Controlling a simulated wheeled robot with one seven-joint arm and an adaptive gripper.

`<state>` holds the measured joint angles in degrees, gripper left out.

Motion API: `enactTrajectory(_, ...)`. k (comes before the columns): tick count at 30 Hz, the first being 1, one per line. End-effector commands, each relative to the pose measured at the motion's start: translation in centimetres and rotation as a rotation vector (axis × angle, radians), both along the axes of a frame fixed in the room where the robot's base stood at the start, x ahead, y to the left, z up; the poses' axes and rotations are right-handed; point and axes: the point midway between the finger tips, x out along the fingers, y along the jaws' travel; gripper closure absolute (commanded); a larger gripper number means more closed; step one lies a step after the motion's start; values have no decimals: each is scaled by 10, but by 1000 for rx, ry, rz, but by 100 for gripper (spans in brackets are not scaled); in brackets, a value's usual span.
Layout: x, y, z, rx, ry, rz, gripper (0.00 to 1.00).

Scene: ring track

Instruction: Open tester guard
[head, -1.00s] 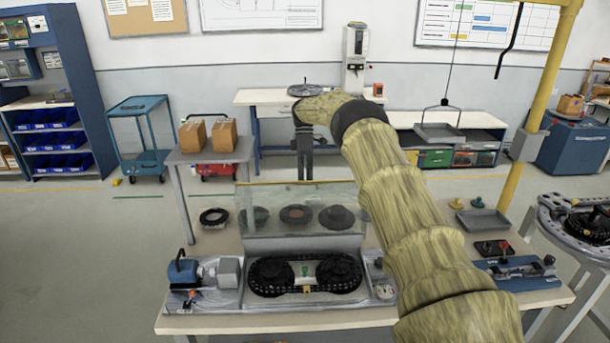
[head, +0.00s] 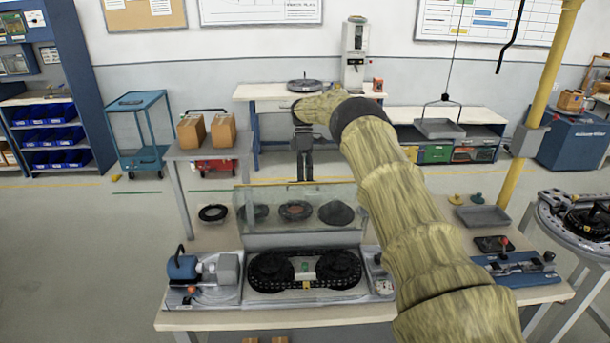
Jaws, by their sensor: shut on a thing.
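The tester (head: 305,284) stands at the front of the near workbench, with a black chain around two dark sprockets in its bed. Its clear guard (head: 280,234) is raised behind the bed like an upright pane, and dark round parts show through it. My arm reaches forward from the lower right and bends down at its far end. My gripper (head: 304,174) points down at the middle of the guard's top edge and is shut on the guard there. Its fingertips are small in view, and the exact grip on the edge is hard to see.
A blue motor unit (head: 184,268) sits left of the chain bed. A blue fixture (head: 520,266) and a grey tray (head: 482,216) are on the bench at right. A yellow post (head: 540,110) rises behind them. A small table with cartons (head: 222,131) stands behind left.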

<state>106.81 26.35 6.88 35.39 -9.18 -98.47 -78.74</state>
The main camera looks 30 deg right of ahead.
Motion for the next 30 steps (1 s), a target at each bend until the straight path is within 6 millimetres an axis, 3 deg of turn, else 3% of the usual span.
enactTrajectory(1,-2,1,-9,0,6,1,57)
enactTrajectory(11,-2,0,-7,-1,6,0,60)
enactTrajectory(14,-2,0,-1,0,5,0,65)
enactTrajectory(30,-3,1,88,-1,-3,1,68)
